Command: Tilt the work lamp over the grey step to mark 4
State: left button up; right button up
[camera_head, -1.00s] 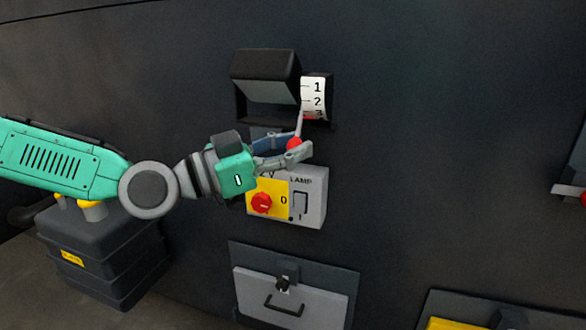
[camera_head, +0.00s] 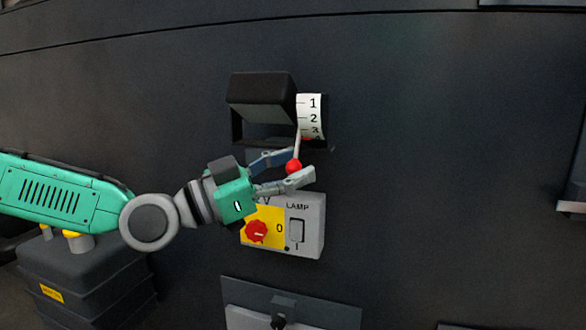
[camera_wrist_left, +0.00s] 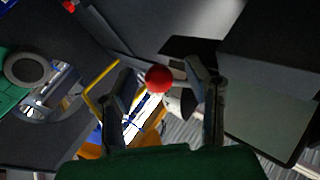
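The work lamp (camera_head: 262,88) is a black hooded box on the dark chassis wall. A white scale (camera_head: 309,104) beside it shows 1, 2 and 3; a bit of red shows near its lower end, and what lies below is hard to read. A thin lever with a red ball (camera_head: 293,167) hangs from the lamp. My left gripper (camera_head: 301,165) has its fingers apart, one on each side of the ball. In the left wrist view the red ball (camera_wrist_left: 159,79) sits between the fingertips, with gaps showing. My right gripper is out of view.
Just below is a LAMP switch box (camera_head: 308,225) with a red knob (camera_head: 256,231) on yellow. A grey panel (camera_head: 245,318) is cut off at the bottom. A dark stacked case (camera_head: 85,275) stands lower left. The wall right of the lamp is clear.

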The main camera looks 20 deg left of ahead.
pick_arm(q)
jog(key=shift+f, duration=0.1)
jog(key=shift+a+f, duration=0.1)
jog(key=shift+a, duration=0.2)
jog(key=v, duration=1.1)
jog(key=shift+s+a, duration=0.15)
jog(key=shift+s, duration=0.15)
